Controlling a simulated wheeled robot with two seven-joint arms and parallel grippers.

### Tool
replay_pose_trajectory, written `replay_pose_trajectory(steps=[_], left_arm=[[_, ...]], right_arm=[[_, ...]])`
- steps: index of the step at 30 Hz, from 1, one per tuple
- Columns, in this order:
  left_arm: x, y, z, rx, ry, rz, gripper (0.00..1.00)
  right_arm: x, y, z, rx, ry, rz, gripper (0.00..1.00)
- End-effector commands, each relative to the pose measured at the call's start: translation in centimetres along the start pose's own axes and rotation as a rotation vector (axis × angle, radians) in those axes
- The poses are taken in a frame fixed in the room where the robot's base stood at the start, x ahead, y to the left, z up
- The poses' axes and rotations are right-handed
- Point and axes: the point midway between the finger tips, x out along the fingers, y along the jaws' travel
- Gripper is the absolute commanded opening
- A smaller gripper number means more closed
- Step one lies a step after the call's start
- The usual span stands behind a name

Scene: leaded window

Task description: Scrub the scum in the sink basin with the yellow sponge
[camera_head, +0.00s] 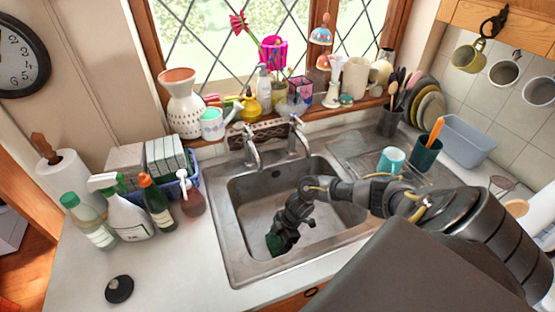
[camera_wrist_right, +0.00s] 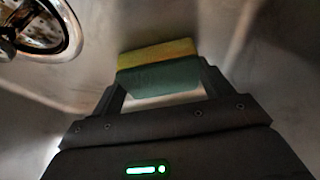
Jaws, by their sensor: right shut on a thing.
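The steel sink basin (camera_head: 250,205) lies in the counter under the window. My right arm reaches into it from the right, and my right gripper (camera_head: 275,240) is low in the basin, near its front left part. In the right wrist view the gripper (camera_wrist_right: 160,92) is shut on the sponge (camera_wrist_right: 158,55), which has a yellow layer and a green layer. In the head view only a small green part of the sponge (camera_head: 273,243) shows. The sponge is close to the steel, but I cannot tell whether it touches. I cannot make out the scum. My left gripper is not in view.
Two taps (camera_head: 252,152) stand behind the basin. The drain (camera_wrist_right: 45,25) shows in the right wrist view. Bottles (camera_head: 130,215) and a blue caddy (camera_head: 190,180) stand left of the sink. A teal mug (camera_head: 391,160) and a dark cup (camera_head: 425,153) stand on the drainer at right.

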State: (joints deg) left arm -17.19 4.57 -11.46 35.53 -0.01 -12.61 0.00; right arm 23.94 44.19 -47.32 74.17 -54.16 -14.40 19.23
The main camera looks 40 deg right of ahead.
Motion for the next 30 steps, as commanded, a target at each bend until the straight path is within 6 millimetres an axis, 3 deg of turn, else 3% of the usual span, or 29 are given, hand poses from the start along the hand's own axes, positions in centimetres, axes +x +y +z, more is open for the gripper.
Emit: replay_pose_trajectory(steps=[6, 24, 30], left_arm=[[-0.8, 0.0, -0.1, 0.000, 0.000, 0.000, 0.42], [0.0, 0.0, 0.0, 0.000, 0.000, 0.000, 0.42], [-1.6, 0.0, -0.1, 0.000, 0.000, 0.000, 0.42]], right_arm=[[0.0, -1.4, 0.1, -0.001, -0.003, -0.009, 0.60], [0.3, 0.0, 0.1, 0.000, -0.002, -0.003, 0.61], [-1.2, 0.0, -0.5, 0.000, -0.002, -0.003, 0.60]])
